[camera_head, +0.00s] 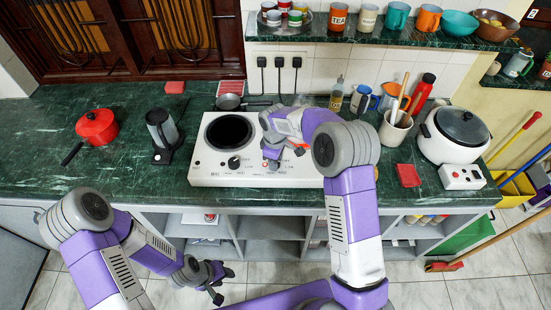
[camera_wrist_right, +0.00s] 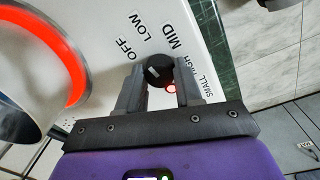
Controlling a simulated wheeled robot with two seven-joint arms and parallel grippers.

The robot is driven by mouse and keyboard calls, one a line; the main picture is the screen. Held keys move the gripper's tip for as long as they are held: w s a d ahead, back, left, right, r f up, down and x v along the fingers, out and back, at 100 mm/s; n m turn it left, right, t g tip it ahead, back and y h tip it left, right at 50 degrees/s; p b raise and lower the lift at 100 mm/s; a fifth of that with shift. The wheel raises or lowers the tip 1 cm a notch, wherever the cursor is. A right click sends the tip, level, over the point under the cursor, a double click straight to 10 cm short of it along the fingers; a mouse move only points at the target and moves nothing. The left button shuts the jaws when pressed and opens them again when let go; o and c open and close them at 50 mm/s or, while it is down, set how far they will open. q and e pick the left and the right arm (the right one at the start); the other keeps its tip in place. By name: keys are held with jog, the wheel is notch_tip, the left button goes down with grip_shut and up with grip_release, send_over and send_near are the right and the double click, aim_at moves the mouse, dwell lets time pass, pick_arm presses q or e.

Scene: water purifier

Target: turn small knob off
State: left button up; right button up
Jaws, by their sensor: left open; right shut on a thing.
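The small knob (camera_wrist_right: 158,70) is black and sits on the white stove panel (camera_wrist_right: 112,14). It is between the two fingers of my right gripper (camera_wrist_right: 152,82) in the right wrist view, which is shut on it. OFF, LOW, MID, HIGH and SMALL are printed around it; its exact pointer direction is unclear. A small red light (camera_wrist_right: 171,89) glows beside it. In the head view my right gripper (camera_head: 274,161) is at the stove's (camera_head: 210,182) front right, and the knob is hidden. My left gripper (camera_head: 219,284) is open and empty, in front of the counter.
A glowing red ring (camera_wrist_right: 74,58) shows on the stove, partly covered. Another black knob (camera_head: 234,162) is left of my right gripper. The counter's left front is clear.

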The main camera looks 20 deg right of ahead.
jog(key=n+p, duration=0.1)
jog(key=n, duration=0.5)
jog(key=shift+r+p, duration=0.1)
jog(key=shift+p, duration=0.25)
dwell(0.4)
jog(key=o, duration=1)
jog(key=shift+o, duration=0.2)
notch_tip(320, 180, up, 8)
jog(key=shift+s+f+p, duration=0.15)
jog(key=shift+f+p, duration=0.1)
jog(key=shift+p, duration=0.15)
